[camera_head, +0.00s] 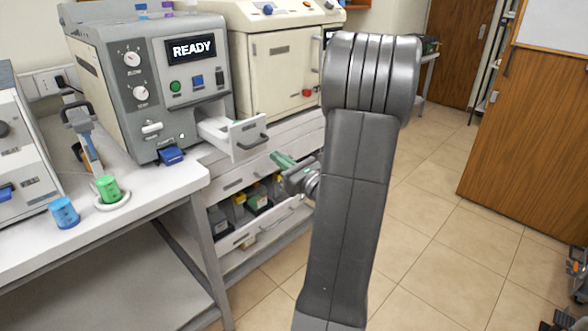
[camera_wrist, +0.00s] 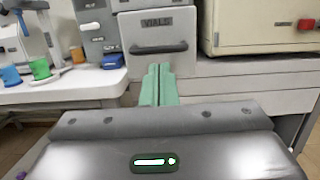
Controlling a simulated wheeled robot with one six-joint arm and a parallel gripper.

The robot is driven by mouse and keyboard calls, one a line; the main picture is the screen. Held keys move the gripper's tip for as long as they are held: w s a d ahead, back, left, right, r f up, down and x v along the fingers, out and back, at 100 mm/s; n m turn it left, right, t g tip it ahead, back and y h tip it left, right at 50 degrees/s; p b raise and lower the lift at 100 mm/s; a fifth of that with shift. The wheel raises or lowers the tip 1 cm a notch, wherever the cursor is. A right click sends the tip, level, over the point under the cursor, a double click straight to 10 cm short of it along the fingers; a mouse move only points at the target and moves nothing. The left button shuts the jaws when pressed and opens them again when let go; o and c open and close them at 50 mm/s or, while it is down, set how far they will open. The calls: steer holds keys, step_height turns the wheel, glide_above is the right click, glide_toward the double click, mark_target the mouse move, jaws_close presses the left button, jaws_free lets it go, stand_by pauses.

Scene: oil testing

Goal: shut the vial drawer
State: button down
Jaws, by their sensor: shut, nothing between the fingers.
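The vial drawer (camera_head: 238,136) is a white drawer with a dark bar handle, pulled out from the lower right of the grey machine with the READY display. In the wrist view its front (camera_wrist: 158,36), labelled VIALS, faces me, with the handle across its middle. My gripper (camera_head: 281,159) is shut and empty, with green fingers. It is in front of and lower than the drawer front, apart from it in the head view. In the wrist view the fingertips (camera_wrist: 158,68) appear just below the handle. The drawer's inside is mostly hidden.
The grey machine (camera_head: 150,80) stands on a white bench (camera_head: 150,195). A green cup (camera_head: 108,189) on a white dish and a blue cup (camera_head: 64,212) stand at left. Below the vial drawer, an open lower drawer (camera_head: 240,236) holds several boxes. A cream machine (camera_head: 282,65) stands behind.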

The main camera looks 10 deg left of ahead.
mark_target(255, 150)
steer(key=x, duration=0.5)
stand_by(0.3)
steer(key=f+x, duration=0.1)
steer(key=x, duration=0.5)
steer(key=f+b+x, duration=0.1)
steer(key=x, duration=0.6)
steer(key=f+b+x, duration=0.1)
steer(key=x, duration=0.5)
steer(key=shift+w+a+f, duration=0.2)
steer(key=shift+w+a, duration=0.15)
steer(key=shift+w, duration=0.1)
steer(key=shift+r, duration=0.35)
steer(key=shift+d, duration=0.1)
steer(key=v, duration=0.4)
steer(key=b+v, duration=0.1)
steer(key=v, duration=0.4)
steer(key=b+v, duration=0.1)
steer(key=v, duration=0.4)
steer(key=shift+f, duration=0.35)
